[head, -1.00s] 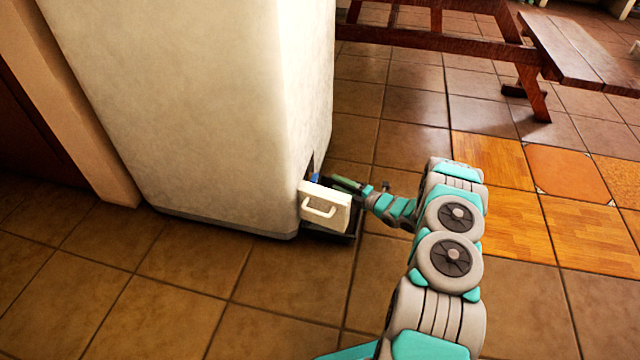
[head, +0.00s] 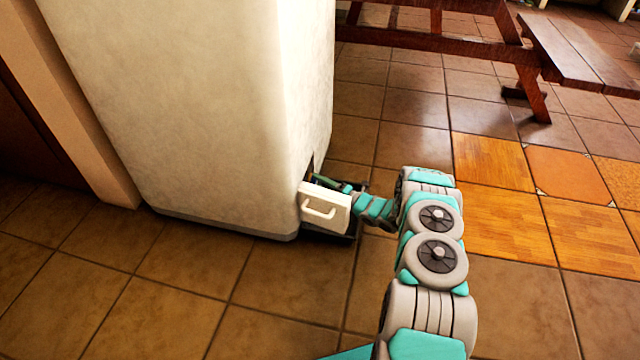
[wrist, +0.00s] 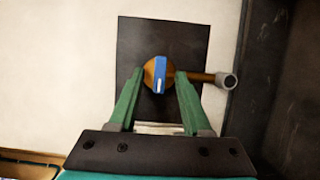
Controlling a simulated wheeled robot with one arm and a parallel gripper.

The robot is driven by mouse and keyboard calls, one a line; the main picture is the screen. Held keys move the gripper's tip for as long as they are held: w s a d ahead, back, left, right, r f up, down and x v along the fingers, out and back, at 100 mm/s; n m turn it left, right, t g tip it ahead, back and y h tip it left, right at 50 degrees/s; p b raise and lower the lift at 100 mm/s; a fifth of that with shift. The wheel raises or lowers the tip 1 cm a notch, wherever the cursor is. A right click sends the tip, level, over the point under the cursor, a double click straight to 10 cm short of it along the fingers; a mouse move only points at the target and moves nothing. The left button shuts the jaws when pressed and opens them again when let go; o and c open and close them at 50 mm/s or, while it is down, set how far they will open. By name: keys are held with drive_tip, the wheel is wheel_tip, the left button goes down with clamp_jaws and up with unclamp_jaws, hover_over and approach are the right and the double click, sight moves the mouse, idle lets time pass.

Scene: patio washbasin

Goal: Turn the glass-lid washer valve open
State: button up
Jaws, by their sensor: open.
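The valve shows in the wrist view as a round brass body with a blue handle (wrist: 160,74) standing upright across it. A brass spout (wrist: 205,77) with a grey end runs from it to the right. My gripper (wrist: 160,78) is open, with one green finger on each side of the valve's lower part. I cannot tell whether the fingers touch it. In the head view my gripper (head: 328,183) is at the opening low in the white cabinet (head: 240,110), where the valve is hidden.
A small white door with a handle (head: 325,207) stands by the opening, close to my arm. A dark square plate (wrist: 130,50) lies behind the valve, and a dark wall (wrist: 262,80) stands to its right. A wooden picnic table (head: 430,35) is behind; tiled floor is clear in front.

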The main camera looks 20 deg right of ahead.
clamp_jaws()
idle(0.4)
